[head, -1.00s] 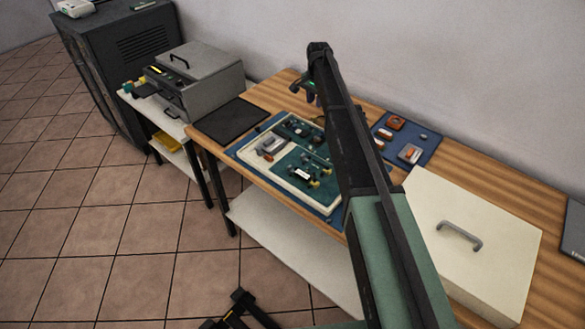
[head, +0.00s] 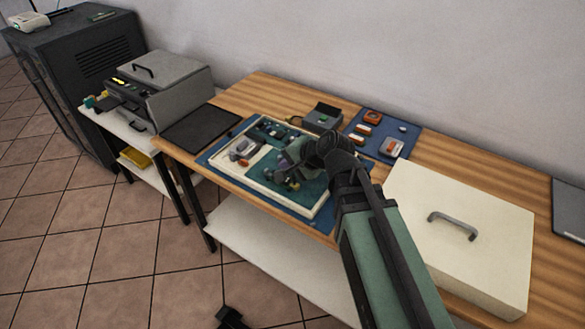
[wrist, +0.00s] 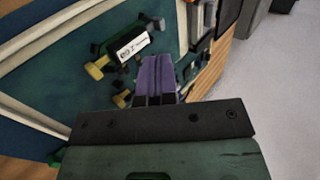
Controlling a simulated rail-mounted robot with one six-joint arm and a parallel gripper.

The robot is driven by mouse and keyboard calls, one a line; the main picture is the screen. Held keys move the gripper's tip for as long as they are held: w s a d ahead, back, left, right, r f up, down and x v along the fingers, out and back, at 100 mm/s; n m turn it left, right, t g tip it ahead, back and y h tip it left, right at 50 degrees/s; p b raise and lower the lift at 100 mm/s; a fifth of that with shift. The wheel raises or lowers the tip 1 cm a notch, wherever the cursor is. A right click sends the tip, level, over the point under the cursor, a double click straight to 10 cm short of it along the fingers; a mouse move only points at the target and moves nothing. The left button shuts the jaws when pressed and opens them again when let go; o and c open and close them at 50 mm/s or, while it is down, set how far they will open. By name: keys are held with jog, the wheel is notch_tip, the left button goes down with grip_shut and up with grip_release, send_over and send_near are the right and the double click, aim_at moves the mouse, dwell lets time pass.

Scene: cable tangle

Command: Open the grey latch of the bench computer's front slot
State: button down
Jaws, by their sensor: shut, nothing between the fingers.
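The bench computer is an open, cream-rimmed tray (head: 258,190) of green boards on a blue mat. In the wrist view a dark green module with a white label (wrist: 132,46) and brass-coloured ends lies on the green board (wrist: 60,85). My gripper (wrist: 155,62), with purple fingers, is shut and empty. Its fingers are over the board, just right of the labelled module and close to a small brass-ended part (wrist: 122,98). I cannot tell whether they touch anything. I cannot make out the grey latch; my gripper and arm cover part of the board.
A cream box lid with a grey handle (head: 453,226) lies to the right. Small orange and grey parts lie on a blue mat (head: 407,131) behind. A grey device (head: 322,117) stands behind the tray. A dark flat pad (head: 200,129) lies to its left.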

aim_at(270, 173)
jog(key=b+x, duration=0.2)
jog(key=x, duration=0.3)
jog(key=shift+w+a+f+b, duration=0.1)
jog(key=shift+f+b, duration=0.2)
jog(key=shift+b, duration=0.1)
jog(key=shift+w+a, duration=0.7)
jog(key=shift+a, duration=0.2)
jog(key=shift+d+r, duration=0.1)
jog(key=shift+r, duration=0.05)
